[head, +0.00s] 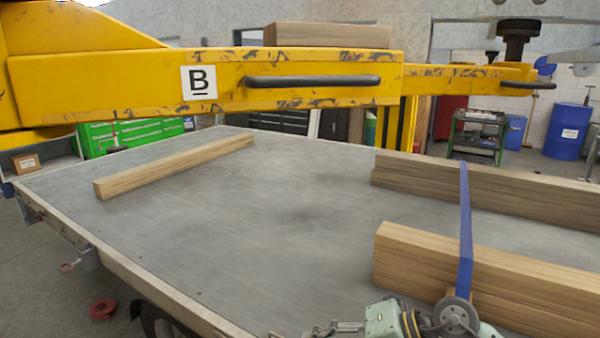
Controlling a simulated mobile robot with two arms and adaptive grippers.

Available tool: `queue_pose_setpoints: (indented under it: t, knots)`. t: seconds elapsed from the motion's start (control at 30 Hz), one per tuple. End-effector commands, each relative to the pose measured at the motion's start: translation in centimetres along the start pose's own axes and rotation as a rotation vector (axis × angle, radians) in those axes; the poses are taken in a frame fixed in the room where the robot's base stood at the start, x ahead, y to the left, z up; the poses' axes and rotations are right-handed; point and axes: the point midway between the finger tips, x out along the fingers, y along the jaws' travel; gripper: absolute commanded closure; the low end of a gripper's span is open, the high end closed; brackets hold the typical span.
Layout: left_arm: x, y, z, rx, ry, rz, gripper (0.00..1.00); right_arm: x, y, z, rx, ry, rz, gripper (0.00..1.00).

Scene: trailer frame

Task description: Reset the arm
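A yellow arm (310,80) marked with a black B on a white label spans the upper part of the head view, above the flat trailer bed. It runs nearly level from a thick yellow body at the left to a narrower end section (470,78) at the right. A long dark handle (312,81) is fixed along its side. A dark round knob (518,35) stands upright at its far end, with a short dark grip (528,86) near it. My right gripper (335,327) shows partly at the bottom edge, apart from the yellow arm; its finger state is unclear. My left gripper is out of view.
The grey trailer bed (270,220) carries a single beam (175,167) at the left. Timber stacks lie at the right, front (480,275) and back (490,192), under a blue strap (465,220). The middle of the bed is clear. A blue barrel (568,130) stands behind.

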Motion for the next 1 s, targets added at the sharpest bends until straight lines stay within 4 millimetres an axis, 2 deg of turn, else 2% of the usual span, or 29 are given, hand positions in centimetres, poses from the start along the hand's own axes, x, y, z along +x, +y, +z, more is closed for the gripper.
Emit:
queue_pose_setpoints:
  t: [0.03, 0.07, 0.1, 0.2, 0.27, 0.33, 0.43, 0.47, 0.57, 0.63, 0.73, 0.83, 0.9, 1.0]
  knots:
    - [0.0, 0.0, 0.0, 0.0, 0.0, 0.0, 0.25, 0.9, 2.6, -1.4, 0.014, 0.008, 0.146, 0.43]
    - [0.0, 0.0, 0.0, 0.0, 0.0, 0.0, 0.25, 1.1, 4.3, -1.9, 0.026, 0.004, 0.237, 0.43]
    - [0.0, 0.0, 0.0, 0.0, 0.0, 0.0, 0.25, 1.0, 6.4, -2.4, 0.048, -0.009, 0.354, 0.43]
    - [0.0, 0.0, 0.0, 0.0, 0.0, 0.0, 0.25, -0.7, 10.8, -2.5, 0.139, -0.071, 0.629, 0.43]
    - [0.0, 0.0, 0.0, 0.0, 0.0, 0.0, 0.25, -2.4, 12.4, -1.9, 0.216, -0.13, 0.777, 0.43]
    - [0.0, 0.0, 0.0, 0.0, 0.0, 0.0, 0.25, -4.7, 13.2, -0.6, 0.325, -0.215, 0.929, 0.43]
    - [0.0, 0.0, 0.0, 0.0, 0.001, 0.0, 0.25, -8.0, 12.1, 1.9, 0.515, -0.365, 1.098, 0.43]
    - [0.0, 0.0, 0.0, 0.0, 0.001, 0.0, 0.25, -8.9, 11.2, 2.7, 0.581, -0.415, 1.138, 0.43]
    - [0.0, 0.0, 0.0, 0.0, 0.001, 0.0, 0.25, -11.4, 6.8, 4.8, 0.813, -0.595, 1.22, 0.43]
    - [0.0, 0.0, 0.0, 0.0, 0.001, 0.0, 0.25, -12.4, 2.5, 5.7, 0.991, -0.724, 1.233, 0.43]
    - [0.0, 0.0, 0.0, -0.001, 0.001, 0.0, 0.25, -12.9, -4.6, 5.4, 1.256, -0.905, 1.184, 0.43]
    - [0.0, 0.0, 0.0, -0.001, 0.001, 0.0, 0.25, -12.3, -11.9, 3.1, 1.517, -1.062, 1.058, 0.43]
    - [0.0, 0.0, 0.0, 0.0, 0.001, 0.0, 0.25, -11.5, -16.2, 0.5, 1.676, -1.142, 0.941, 0.43]
    - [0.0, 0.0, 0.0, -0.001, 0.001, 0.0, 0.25, -10.4, -20.6, -3.4, 1.852, -1.216, 0.772, 0.43]
